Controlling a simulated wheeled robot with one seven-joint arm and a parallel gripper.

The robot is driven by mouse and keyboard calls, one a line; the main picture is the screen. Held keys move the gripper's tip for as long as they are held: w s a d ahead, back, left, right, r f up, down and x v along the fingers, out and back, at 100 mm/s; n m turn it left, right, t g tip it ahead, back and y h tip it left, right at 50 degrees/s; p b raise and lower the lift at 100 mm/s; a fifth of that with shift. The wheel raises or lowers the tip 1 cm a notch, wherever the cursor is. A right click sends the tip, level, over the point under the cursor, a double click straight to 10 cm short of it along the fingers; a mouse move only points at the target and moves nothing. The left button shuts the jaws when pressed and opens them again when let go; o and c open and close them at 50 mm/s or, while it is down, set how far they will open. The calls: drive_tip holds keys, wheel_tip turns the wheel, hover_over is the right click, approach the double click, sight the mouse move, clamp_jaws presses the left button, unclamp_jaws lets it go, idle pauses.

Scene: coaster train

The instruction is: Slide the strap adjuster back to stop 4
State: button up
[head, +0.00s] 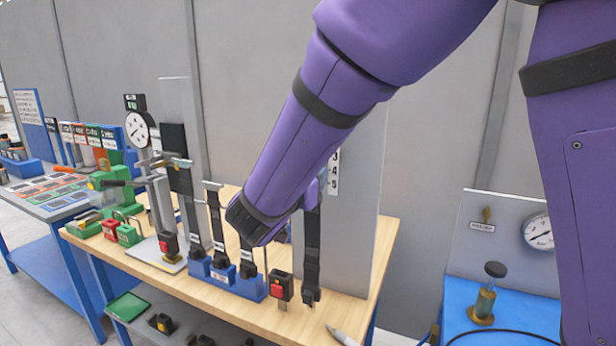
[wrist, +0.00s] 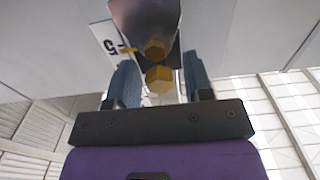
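The dark strap (head: 312,250) hangs in front of a grey upright panel at the right end of the wooden bench. A white number scale (head: 334,172) shows beside my arm, with 3, 4 and 5 readable. My arm hides the upper strap, and I cannot make out the adjuster for certain. In the wrist view, my gripper (wrist: 160,62) has its two blue-grey fingers apart. Two brass hexagonal heads (wrist: 158,79) and a dark grey metal piece (wrist: 145,15) show between and beyond them. The scale's 5 (wrist: 108,48) is by the left finger. No grip is visible.
A marker (head: 342,335) lies at the front edge. A blue bench (head: 520,318) with a gauge stands right.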

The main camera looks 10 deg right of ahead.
drive_tip(key=c, duration=0.3)
drive_tip(key=shift+r, duration=1.65)
drive_tip(key=o, duration=0.9)
drive_tip(key=shift+o, duration=0.2)
drive_tip(key=v, duration=1)
drive_tip(key=shift+s+a, duration=0.25)
drive_tip(key=shift+s, duration=0.05)
